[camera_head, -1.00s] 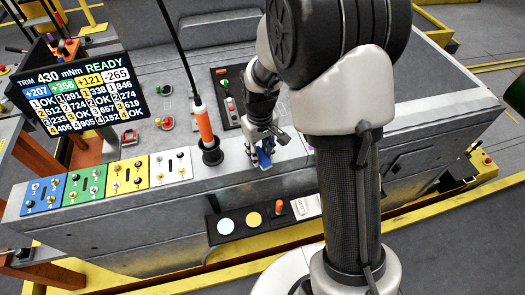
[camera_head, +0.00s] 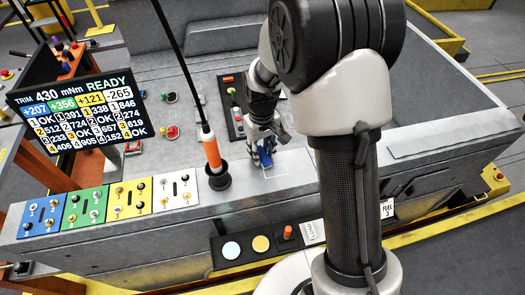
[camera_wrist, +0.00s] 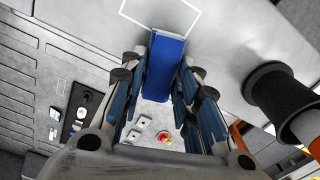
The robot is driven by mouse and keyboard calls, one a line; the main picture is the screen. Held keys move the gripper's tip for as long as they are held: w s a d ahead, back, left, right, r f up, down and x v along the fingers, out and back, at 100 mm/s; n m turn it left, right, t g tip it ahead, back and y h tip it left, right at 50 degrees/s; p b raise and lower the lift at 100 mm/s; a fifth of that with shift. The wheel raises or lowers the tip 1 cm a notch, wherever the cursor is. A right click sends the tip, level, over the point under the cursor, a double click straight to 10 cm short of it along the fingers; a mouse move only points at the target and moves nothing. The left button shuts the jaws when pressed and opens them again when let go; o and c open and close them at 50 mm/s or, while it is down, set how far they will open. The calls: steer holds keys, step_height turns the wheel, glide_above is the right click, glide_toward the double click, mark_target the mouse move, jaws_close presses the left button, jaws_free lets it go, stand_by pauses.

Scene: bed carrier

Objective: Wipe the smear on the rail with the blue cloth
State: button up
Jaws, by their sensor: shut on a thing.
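My gripper (camera_head: 264,152) points down at the pale rail (camera_head: 300,172) along the console's front edge. It is shut on the blue cloth (camera_head: 265,158), which shows low between the fingers. In the wrist view the cloth (camera_wrist: 164,66) is a folded blue block between the two finger sets (camera_wrist: 158,85). It lies close to a thin white outline (camera_wrist: 160,12) on the rail; I cannot tell whether it touches the surface. I cannot make out a smear in either view; the cloth and fingers may hide it.
An orange-handled tool (camera_head: 211,152) stands in a black holder just left of my gripper. Coloured switch panels (camera_head: 88,207) line the rail further left. A dark button panel (camera_head: 234,108) lies behind the gripper. A screen (camera_head: 78,112) stands at left. The rail's right part (camera_head: 420,143) looks clear.

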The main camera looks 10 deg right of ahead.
steer(key=r, duration=0.1)
steer(key=r+p, duration=0.2)
steer(key=r, duration=0.1)
steer(key=shift+s, duration=0.3)
steer(key=shift+w+r+p, duration=0.25)
steer(key=shift+r+p, duration=0.55)
steer(key=shift+r, duration=0.2)
steer(key=shift+s+r+p, duration=0.1)
steer(key=shift+r+p, duration=0.65)
steer(key=shift+r, duration=0.35)
